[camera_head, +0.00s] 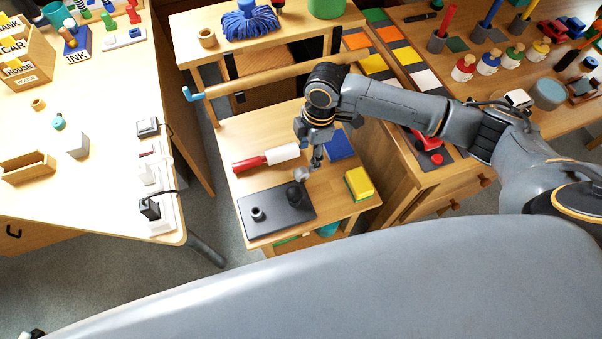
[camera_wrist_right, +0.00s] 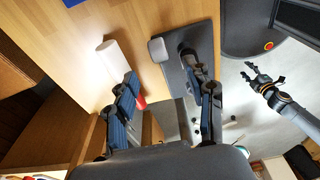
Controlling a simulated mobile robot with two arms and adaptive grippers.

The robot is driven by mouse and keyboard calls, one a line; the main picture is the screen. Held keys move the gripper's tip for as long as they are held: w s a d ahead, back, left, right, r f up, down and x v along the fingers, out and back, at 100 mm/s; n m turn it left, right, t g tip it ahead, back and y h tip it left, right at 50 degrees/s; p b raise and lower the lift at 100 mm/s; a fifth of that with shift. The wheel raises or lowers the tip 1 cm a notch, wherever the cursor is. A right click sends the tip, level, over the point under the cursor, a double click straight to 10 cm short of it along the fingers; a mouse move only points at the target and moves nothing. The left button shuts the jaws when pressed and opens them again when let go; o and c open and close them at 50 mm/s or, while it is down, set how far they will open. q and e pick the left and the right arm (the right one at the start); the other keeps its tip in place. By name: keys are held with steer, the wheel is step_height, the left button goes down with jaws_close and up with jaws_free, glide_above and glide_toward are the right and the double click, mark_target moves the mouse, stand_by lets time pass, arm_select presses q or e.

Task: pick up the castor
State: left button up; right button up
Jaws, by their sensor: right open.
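A small light grey piece, which looks like the castor (camera_head: 302,173), is by the far edge of a dark board (camera_head: 274,222) on the low wooden table. In the right wrist view a grey rounded piece (camera_wrist_right: 157,50), probably the same one, is at the board's edge between the finger lines. A dark round part (camera_head: 296,194) stands on the board close by. My right gripper (camera_head: 316,158) is open above this spot, pointing down; its fingers partly cover the area. My left gripper (camera_wrist_right: 263,80) shows small and far off in the right wrist view; its jaw state is unclear.
A short grey post (camera_head: 257,214) stands on the board. A wooden rail (camera_head: 275,87) borders the back; a drawer cabinet (camera_head: 440,190) stands right.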

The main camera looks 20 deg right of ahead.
mark_target(301, 170)
steer(key=f, duration=0.4)
steer(key=shift+a+f, duration=0.25)
steer(key=shift+a, duration=0.05)
steer(key=shift+w+a+f, duration=0.1)
steer(key=shift+a+f, duration=0.1)
steer(key=shift+f, duration=0.65)
steer(key=shift+w+a+f, duration=0.1)
steer(key=shift+a+f, duration=0.15)
steer(key=shift+f, duration=0.6)
steer(key=shift+a+f, duration=0.2)
steer(key=shift+f, duration=0.65)
jaws_close()
